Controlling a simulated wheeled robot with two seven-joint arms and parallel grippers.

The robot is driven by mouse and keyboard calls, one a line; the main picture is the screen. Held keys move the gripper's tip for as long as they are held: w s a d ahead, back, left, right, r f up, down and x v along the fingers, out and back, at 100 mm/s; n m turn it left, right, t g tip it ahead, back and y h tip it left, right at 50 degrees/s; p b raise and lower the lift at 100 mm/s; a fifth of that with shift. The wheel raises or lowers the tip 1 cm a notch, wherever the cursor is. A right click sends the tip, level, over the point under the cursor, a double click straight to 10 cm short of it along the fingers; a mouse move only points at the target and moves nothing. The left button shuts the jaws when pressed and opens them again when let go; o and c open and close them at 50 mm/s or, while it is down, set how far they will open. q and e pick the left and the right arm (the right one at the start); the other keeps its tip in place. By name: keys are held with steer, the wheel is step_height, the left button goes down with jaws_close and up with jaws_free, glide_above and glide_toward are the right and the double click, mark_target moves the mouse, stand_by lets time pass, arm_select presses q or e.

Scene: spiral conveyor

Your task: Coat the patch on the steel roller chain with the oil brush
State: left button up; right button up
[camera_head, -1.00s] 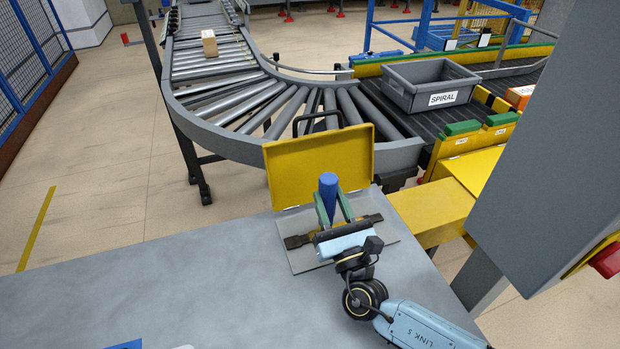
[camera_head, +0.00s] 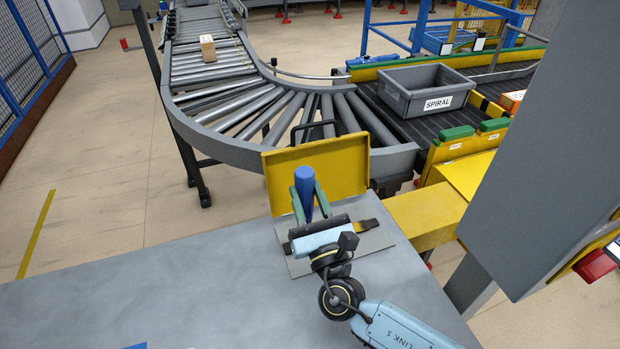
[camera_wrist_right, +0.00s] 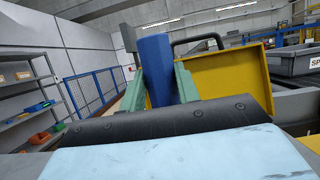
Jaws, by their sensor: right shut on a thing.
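My right gripper (camera_head: 309,205) is shut on the blue handle of the oil brush (camera_head: 303,180) and holds it upright over the grey plate. In the right wrist view the blue handle (camera_wrist_right: 155,68) stands between the two green fingers. The brush's lower end is hidden behind my gripper. The steel roller chain (camera_head: 367,226) lies on the plate as a dark strip; its right end shows with a brownish-yellow tint, and the rest is hidden by my gripper. I cannot make out the patch's edges or whether the bristles touch the chain. My left gripper is not in view.
The grey plate (camera_head: 378,241) lies on the grey table (camera_head: 190,290), with an upright yellow panel (camera_head: 345,170) behind it. A roller conveyor and a grey SPIRAL bin (camera_head: 405,102) stand beyond. A large grey cabinet (camera_head: 535,160) is at right.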

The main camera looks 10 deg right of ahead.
steer(key=shift+r+p, duration=0.8)
steer(key=shift+r, duration=0.6)
